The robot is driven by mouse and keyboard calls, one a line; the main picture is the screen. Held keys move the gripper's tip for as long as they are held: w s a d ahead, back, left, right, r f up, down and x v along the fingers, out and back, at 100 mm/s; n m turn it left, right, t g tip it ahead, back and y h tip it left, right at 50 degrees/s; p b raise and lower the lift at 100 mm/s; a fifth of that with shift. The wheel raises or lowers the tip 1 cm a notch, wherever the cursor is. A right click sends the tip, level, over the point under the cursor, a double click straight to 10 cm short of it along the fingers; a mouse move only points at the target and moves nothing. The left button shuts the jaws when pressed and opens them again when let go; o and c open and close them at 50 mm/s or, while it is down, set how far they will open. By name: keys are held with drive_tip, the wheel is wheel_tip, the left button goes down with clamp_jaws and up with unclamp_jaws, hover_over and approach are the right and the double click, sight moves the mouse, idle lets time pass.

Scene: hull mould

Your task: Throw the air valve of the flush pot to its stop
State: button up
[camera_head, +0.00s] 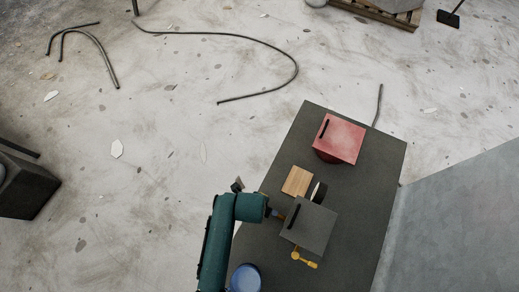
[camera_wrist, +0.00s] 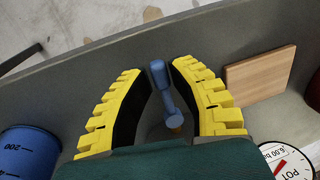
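A small blue lever (camera_wrist: 165,92) with a brass-coloured foot stands between my fingers in the wrist view. I take it for the air valve. In the head view its blue part (camera_head: 273,212) shows at the left side of a grey square-topped pot (camera_head: 314,228), which I take for the flush pot. My gripper (camera_wrist: 158,66) is open, with yellow ridged fingers on either side of the lever. A gap shows between the lever and each finger. A round gauge (camera_wrist: 287,161) marked POT is partly cut off at the lower right. My fingers cannot be made out in the head view.
The pots stand on a dark grey bench (camera_head: 368,165). A wooden block (camera_head: 297,181) and a dark round item (camera_head: 318,192) are close by the grey pot. A red pot (camera_head: 340,139) stands farther back; a blue tub (camera_head: 246,279) is in front. A yellow fitting (camera_head: 304,260) sticks out.

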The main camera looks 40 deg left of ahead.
clamp_jaws()
